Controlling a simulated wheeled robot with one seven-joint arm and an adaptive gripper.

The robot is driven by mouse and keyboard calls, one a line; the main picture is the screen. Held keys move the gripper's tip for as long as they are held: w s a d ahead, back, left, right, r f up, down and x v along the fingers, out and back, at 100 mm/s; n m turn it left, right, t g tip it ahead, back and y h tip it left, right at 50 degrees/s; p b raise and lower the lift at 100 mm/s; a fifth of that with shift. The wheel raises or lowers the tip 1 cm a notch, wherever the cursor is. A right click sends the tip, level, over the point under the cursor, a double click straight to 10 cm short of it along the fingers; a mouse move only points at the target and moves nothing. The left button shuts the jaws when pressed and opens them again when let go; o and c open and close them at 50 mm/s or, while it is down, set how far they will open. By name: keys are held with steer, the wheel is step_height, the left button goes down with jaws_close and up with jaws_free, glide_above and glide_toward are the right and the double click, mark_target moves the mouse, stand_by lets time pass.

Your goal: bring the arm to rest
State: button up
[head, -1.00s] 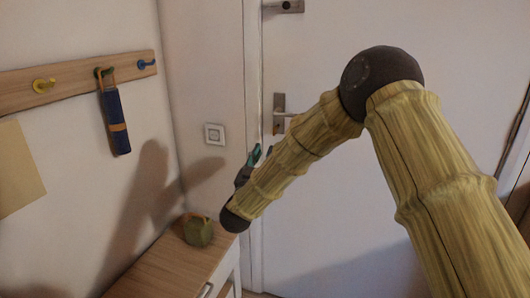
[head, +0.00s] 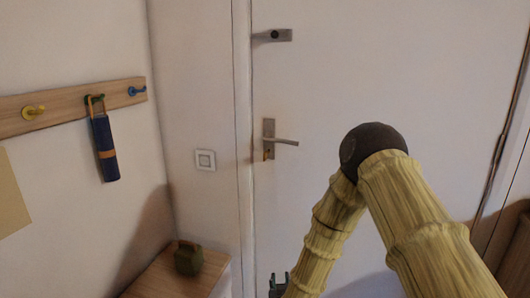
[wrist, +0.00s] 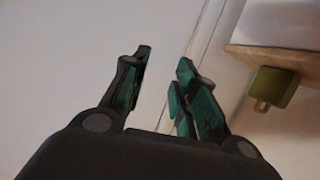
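My gripper (wrist: 160,85) shows in the wrist view with its two dark fingers and green pads spread apart. Nothing is between them. In the head view only a small part of my gripper (head: 279,284) shows at the bottom edge, beside my bent yellow arm. The arm is in front of the white door (head: 330,90), with its upper joint right of the door handle.
A wooden-topped cabinet (head: 160,274) stands at the lower left with an olive-green object (head: 188,259) on it. A hook rail (head: 60,105) on the left wall holds a dark blue hanging item (head: 105,148). A lever handle (head: 283,141) sticks out of the door.

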steer(key=s+d+f+g, duration=0.35)
steer(key=s+f, duration=0.35)
steer(key=s, duration=0.3)
steer(key=s+d+f+g, duration=0.3)
steer(key=s+d+f, duration=0.25)
steer(key=s, duration=0.55)
steer(key=s+d+f+g, duration=0.4)
steer(key=s+f, duration=0.3)
steer(key=s, duration=0.3)
steer(key=s+d+m+g, duration=0.1)
steer(key=s+d+g, duration=0.1)
steer(key=s, duration=0.5)
steer(key=s+d+g, duration=0.2)
steer(key=s+d, duration=0.1)
steer(key=s, duration=0.5)
step_height(320, 180, up, 16)
steer(key=p, duration=1.7)
steer(key=shift+a+r, duration=0.2)
steer(key=shift+o, duration=1.1)
steer(key=shift+s+a, duration=0.1)
